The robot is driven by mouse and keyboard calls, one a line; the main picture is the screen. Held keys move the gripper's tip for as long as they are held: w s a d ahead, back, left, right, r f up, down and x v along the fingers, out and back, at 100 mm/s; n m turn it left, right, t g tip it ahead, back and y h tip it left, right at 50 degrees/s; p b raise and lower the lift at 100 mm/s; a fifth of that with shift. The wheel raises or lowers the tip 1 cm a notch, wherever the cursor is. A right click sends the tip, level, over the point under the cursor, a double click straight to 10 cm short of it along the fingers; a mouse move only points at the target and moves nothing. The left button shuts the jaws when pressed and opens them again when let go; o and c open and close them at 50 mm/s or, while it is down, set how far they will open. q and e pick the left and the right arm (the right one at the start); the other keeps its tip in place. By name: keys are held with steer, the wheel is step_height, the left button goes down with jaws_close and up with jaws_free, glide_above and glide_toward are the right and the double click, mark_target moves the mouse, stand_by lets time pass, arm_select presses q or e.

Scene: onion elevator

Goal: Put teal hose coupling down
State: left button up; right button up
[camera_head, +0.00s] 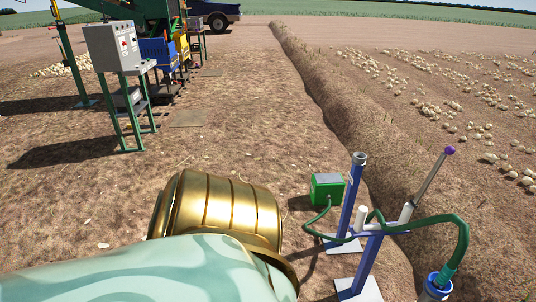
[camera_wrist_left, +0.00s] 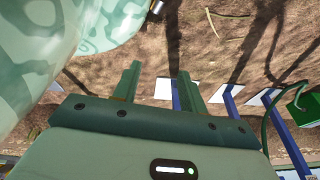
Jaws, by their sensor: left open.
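The teal hose coupling (camera_head: 442,278) is in the head view at the lower right, at the end of a green hose (camera_head: 464,235). It stands upright at the top of a blue post with a pale rim (camera_head: 436,289); how deep it sits I cannot tell. My left gripper (camera_wrist_left: 157,84) is open in the left wrist view, with nothing between its two green fingers. The coupling is not visible in the wrist view. In the head view my left arm hides its own gripper. My right gripper is not in view.
A blue stand (camera_head: 369,255) carries a purple-knobbed lever (camera_head: 431,178). A green box (camera_head: 327,189) sits behind it, also in the wrist view (camera_wrist_left: 301,103). A grey control cabinet (camera_head: 113,47) stands at the upper left. Bare soil lies between; a furrow (camera_head: 345,120) runs along the right.

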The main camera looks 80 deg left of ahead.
arm_select(q)
steer(key=s+m+g, duration=0.1)
steer(key=s+g, duration=0.3)
steer(key=s, duration=1.3)
steer(key=shift+a+f, duration=0.35)
steer(key=shift+f, duration=0.1)
